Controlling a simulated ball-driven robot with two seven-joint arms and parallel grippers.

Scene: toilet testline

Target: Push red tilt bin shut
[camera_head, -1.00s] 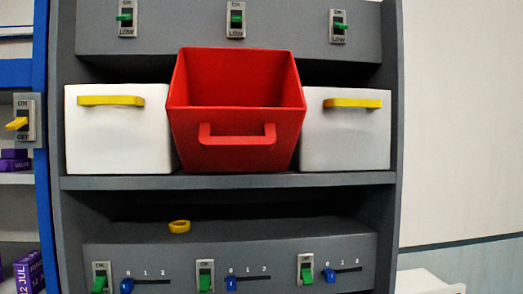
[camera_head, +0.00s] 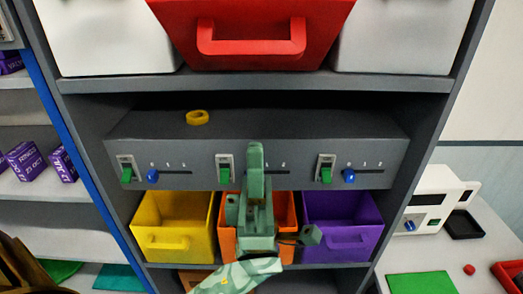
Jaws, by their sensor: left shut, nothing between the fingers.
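The red tilt bin (camera_head: 252,52) is at the top middle of the view, between two white bins. Its front and red handle show, and its upper part is cut off by the frame edge. In the earlier frame it is tilted out with its inside showing. My left gripper (camera_head: 256,160) is green, shut and empty, pointing up in front of the grey switch panel. It is below the red bin and apart from it. My right gripper is not in view.
White bins stand left (camera_head: 105,35) and right (camera_head: 400,38) of the red bin. Below the grey panel (camera_head: 300,130) are yellow (camera_head: 172,212), orange (camera_head: 285,210) and purple (camera_head: 343,212) bins. A yellow ring (camera_head: 197,117) lies on the panel.

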